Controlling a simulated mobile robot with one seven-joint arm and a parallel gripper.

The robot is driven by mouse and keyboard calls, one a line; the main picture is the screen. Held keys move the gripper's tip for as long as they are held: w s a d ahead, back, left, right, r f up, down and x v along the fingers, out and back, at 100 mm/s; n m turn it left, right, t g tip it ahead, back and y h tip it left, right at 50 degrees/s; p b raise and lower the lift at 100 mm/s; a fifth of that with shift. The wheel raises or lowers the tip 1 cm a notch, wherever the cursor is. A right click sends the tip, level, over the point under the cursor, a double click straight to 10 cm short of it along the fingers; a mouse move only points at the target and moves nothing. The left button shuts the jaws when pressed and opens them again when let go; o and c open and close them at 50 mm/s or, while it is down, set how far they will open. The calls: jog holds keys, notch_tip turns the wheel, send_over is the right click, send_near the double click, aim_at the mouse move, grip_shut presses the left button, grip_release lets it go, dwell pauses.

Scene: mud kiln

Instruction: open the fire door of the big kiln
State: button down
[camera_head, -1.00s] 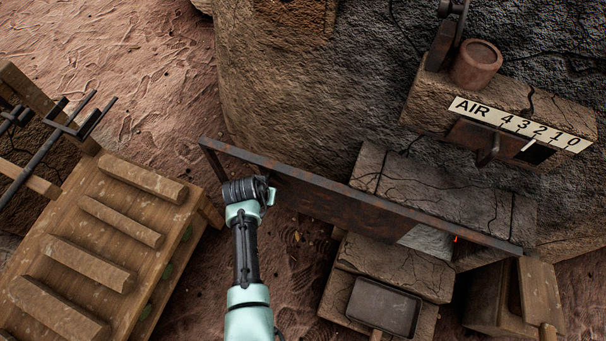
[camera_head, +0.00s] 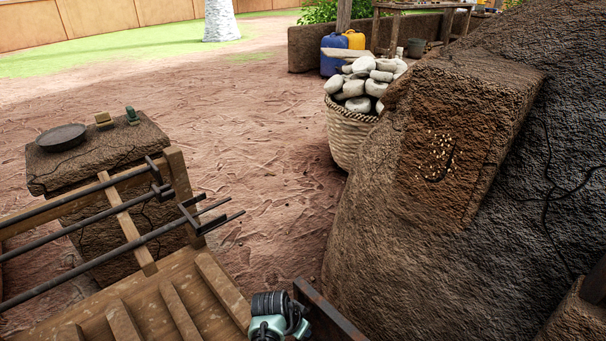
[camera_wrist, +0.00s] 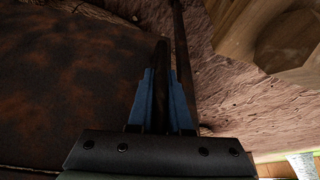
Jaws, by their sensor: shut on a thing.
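The fire door is a rusty dark metal plate; its top edge (camera_head: 328,314) shows at the bottom of the head view, and the rest is cut off. In the wrist view its brown-black face (camera_wrist: 70,70) fills the left side. My gripper (camera_wrist: 161,95) has its blue fingers closed on a dark upright bar, the door's handle (camera_wrist: 162,55), beside that face. In the head view my gripper (camera_head: 290,318) is at the door's left end, its fingertips not clear. The big kiln (camera_head: 370,240) rises on the right; its fire opening is out of view.
A slatted wooden rack (camera_head: 150,310) with metal rods stands close on the left, near my gripper. A stone block (camera_head: 110,160) with a dark pan is behind it. A basket of stones (camera_head: 352,135) stands by the kiln. Bare ground (camera_head: 270,190) lies between.

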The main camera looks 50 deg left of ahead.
jog(key=c, duration=0.8)
grip_release()
jog(key=shift+c, duration=0.2)
jog(key=p+v, duration=0.8)
jog(key=v, duration=0.5)
jog(key=shift+w, duration=0.1)
